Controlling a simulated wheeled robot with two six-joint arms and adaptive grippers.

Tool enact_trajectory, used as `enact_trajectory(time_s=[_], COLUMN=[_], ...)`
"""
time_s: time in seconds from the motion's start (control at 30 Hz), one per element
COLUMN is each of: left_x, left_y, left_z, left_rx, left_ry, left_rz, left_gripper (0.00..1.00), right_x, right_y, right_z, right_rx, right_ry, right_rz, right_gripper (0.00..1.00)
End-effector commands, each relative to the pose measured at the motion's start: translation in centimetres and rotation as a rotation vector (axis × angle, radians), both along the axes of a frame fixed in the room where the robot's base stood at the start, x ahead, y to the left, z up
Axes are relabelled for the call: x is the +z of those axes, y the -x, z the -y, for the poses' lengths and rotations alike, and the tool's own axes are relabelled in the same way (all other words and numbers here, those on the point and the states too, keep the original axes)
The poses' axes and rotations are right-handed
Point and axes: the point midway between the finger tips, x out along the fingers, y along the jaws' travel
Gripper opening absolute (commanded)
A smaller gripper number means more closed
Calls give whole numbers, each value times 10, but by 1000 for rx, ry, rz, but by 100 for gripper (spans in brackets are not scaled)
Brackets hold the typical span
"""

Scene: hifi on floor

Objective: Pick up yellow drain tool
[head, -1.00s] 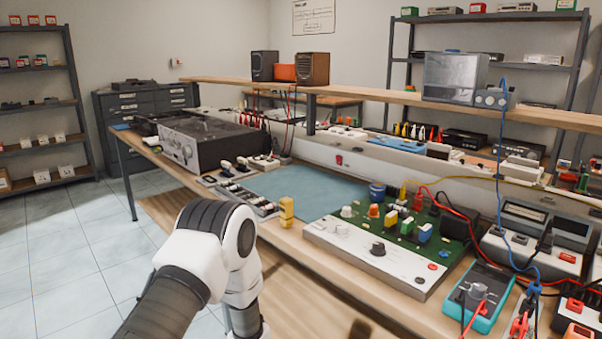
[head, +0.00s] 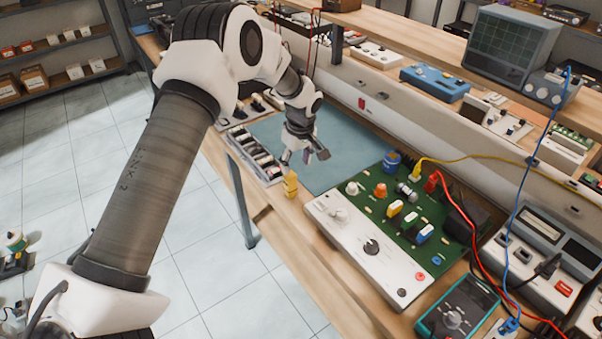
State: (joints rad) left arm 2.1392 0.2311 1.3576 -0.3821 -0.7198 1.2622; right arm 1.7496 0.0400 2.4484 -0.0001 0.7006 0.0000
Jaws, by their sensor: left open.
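A small yellow upright object (head: 290,185), which looks like the yellow drain tool, stands at the front edge of the workbench, between the parts tray and the circuit board unit. My left gripper (head: 304,157) points down just above and behind it in the picture, over the edge of the blue mat. Its fingers are spread and nothing shows between them. The gripper and the yellow object look apart, though the exact gap is hard to tell. My right gripper is not in view.
A green circuit board unit with a white panel (head: 345,232) stands right of the yellow object. A tray of small parts (head: 254,155) lies to its left. The blue mat (head: 350,160) is mostly clear. A teal meter (head: 458,308) and red, yellow and blue cables are at right.

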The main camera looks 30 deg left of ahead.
Motion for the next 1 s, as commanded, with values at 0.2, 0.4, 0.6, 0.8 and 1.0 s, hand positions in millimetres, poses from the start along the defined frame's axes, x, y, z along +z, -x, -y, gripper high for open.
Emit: enact_trajectory(time_s=[0.2, 0.4, 0.6, 0.8, 1.0], left_x=[-27, -63, -71, -71, -71], left_y=[3, 5, 4, 4, 4], left_z=[-5, -11, -11, -11, -11], left_rx=[0, -1, -2, -2, -2], left_ry=[0, 1, 1, 1, 1], left_rz=[-5, -4, -1, -1, -1], left_gripper=[60, 60, 60, 14, 0], right_x=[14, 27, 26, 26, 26], right_y=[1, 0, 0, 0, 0], right_z=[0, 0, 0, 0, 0], right_rx=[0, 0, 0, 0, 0], right_ry=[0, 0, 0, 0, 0], right_rz=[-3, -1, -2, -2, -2], right_gripper=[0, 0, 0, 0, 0])
